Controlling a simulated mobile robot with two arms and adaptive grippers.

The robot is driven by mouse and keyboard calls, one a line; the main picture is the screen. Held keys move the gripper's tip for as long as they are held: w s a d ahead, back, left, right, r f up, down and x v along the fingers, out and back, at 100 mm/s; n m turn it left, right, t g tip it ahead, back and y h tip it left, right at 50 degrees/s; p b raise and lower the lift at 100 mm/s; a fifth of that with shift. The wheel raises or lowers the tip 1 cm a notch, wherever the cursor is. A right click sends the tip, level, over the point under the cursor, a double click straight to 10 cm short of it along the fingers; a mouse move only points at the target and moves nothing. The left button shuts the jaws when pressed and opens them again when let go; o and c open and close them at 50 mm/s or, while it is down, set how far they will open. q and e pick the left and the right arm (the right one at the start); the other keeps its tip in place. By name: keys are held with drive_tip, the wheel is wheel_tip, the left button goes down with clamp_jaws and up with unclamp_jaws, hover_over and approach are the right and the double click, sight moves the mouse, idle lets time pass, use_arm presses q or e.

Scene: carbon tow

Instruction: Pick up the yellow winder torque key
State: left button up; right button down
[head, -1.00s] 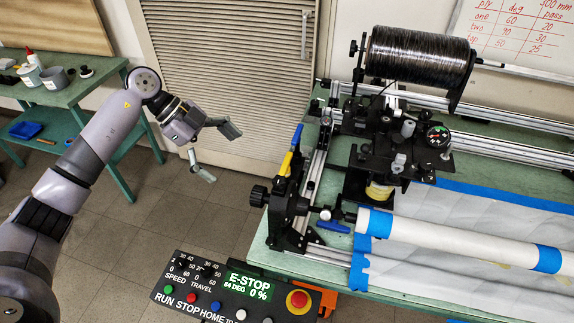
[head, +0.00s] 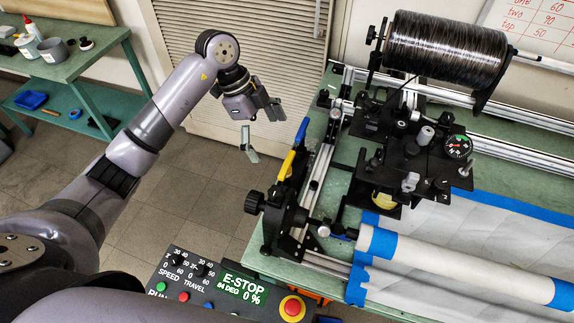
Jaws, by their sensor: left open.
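The yellow winder torque key (head: 287,165) stands tilted at the left end of the winder (head: 318,172), next to a blue-handled piece (head: 301,133). Its lower end is hard to make out against the black parts there. My left gripper (head: 265,135) is open and empty. It shows just left of and slightly above the yellow key in the head view, with a gap between them. I cannot tell its height relative to the key. My right gripper is out of view.
The winder's table (head: 300,272) carries a dark tow spool (head: 445,48), a dial gauge (head: 457,147) and a white tube with blue tape (head: 460,268). A control box with a red button (head: 292,307) sits in front. A green side bench (head: 85,62) stands left.

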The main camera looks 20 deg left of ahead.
sight(286, 162)
use_arm(q)
drive_tip(key=p+x, duration=0.1)
drive_tip(key=x, duration=0.2)
drive_tip(key=p+x, duration=0.1)
drive_tip(key=x, duration=0.2)
drive_tip(key=p+x, duration=0.1)
drive_tip(key=x, duration=0.3)
drive_tip(key=shift+w+d+r, duration=0.15)
drive_tip(key=shift+w+d, duration=0.15)
drive_tip(key=shift+d, duration=0.15)
drive_tip(key=shift+d+f, duration=0.1)
drive_tip(key=shift+f, duration=0.2)
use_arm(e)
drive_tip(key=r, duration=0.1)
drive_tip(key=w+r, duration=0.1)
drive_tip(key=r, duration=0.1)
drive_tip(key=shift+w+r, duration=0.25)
use_arm(q)
drive_tip(key=c, duration=1.3)
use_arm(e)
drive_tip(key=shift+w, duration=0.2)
